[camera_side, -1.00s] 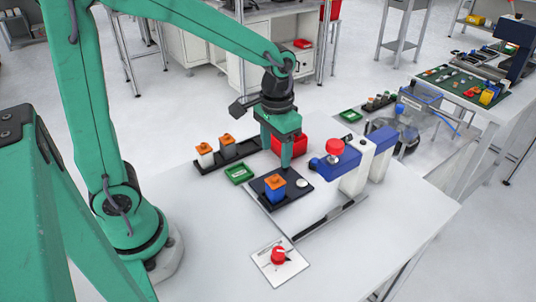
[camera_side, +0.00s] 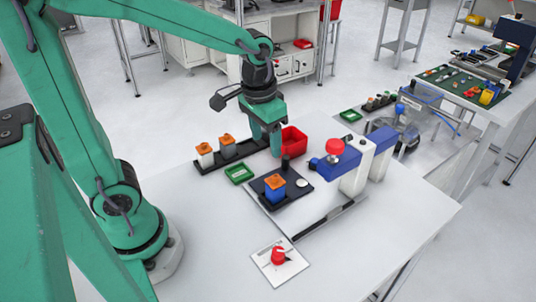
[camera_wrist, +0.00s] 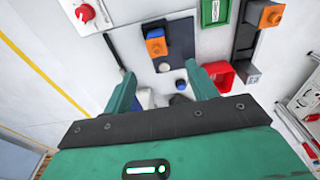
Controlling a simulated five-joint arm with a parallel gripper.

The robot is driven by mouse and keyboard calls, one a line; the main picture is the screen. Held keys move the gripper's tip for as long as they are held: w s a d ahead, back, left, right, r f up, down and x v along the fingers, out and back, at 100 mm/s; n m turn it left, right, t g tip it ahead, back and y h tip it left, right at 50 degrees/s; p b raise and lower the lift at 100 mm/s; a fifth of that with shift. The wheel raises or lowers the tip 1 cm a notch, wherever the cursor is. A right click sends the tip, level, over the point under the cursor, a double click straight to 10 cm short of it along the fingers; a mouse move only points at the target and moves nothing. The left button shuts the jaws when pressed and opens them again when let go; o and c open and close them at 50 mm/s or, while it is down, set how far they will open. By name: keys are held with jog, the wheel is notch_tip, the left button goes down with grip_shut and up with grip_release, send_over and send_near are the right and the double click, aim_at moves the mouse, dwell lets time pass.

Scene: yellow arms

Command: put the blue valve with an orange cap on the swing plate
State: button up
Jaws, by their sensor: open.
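The blue valve with an orange cap (camera_side: 276,187) stands upright on the black swing plate (camera_side: 297,201). In the wrist view the valve (camera_wrist: 156,46) is seen from above, on the plate (camera_wrist: 181,38) near its left edge. My gripper (camera_side: 276,152) is behind the plate in the side view, apart from the valve. In the wrist view its two fingers (camera_wrist: 160,72) are spread with nothing held between them.
A blue-and-white press with a red knob (camera_side: 335,147) stands right of the plate. Behind are a red bin (camera_side: 294,139) and a black rack (camera_side: 228,157) with two orange-capped parts. A green tray (camera_side: 239,173) lies left of the plate. A red dial (camera_side: 279,255) is in front.

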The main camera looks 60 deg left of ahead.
jog(key=s+a+r+t, duration=0.2)
jog(key=s+r+t, duration=0.2)
jog(key=s, duration=0.5)
jog(key=shift+a+r, duration=0.3)
jog(key=shift+r, duration=0.7)
